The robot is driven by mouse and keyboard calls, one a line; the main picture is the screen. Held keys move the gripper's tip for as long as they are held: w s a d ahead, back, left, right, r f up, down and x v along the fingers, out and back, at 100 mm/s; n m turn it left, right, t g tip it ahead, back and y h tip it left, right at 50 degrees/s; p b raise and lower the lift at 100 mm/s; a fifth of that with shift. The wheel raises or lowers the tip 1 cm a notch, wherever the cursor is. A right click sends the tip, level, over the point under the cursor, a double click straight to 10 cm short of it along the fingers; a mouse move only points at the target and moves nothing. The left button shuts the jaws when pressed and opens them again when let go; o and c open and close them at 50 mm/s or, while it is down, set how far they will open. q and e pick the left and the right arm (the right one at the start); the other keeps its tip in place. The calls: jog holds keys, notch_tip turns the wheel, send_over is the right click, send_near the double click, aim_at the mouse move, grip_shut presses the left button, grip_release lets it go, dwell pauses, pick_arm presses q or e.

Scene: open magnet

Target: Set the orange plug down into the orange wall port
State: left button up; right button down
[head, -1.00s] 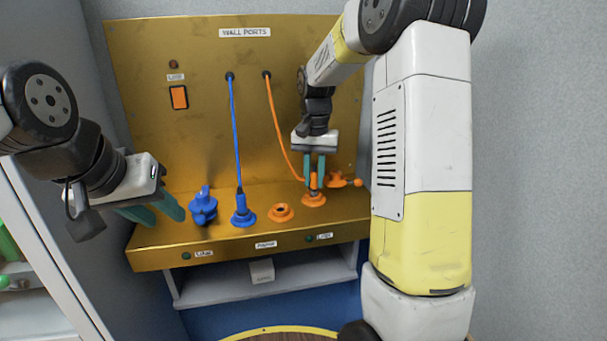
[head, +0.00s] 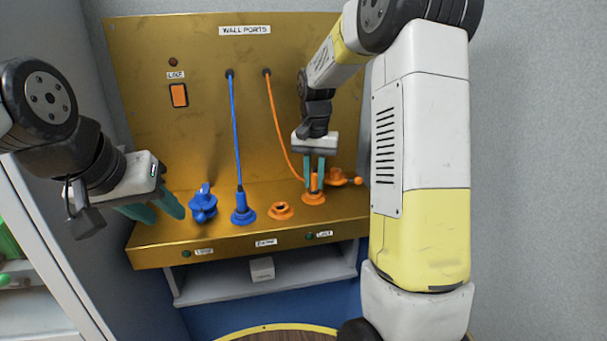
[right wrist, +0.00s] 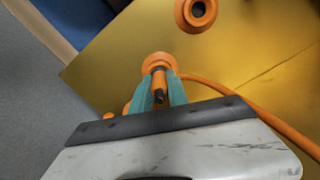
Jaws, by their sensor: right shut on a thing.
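The orange plug (head: 314,182) is upright between the fingers of my right gripper (head: 315,174), which is shut on it. The plug is directly over an orange wall port (head: 314,199) on the gold ledge, and its lower end meets the port's collar. How deep it sits is hidden. In the right wrist view, the plug (right wrist: 159,84) is between the teal fingers, in line with the orange flange (right wrist: 157,61). An orange cord (head: 280,133) runs from the back panel to the plug. My left gripper (head: 160,212) is open and empty at the ledge's left end.
Another orange port (head: 281,210), empty, is just left of the plug. A blue plug stands in a blue port (head: 243,217), and a blue valve-like part (head: 203,205) is further left. An orange knobbed part (head: 338,177) is close on the right.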

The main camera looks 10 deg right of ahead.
jog(key=shift+f, duration=0.15)
jog(key=c, duration=1.2)
grip_release()
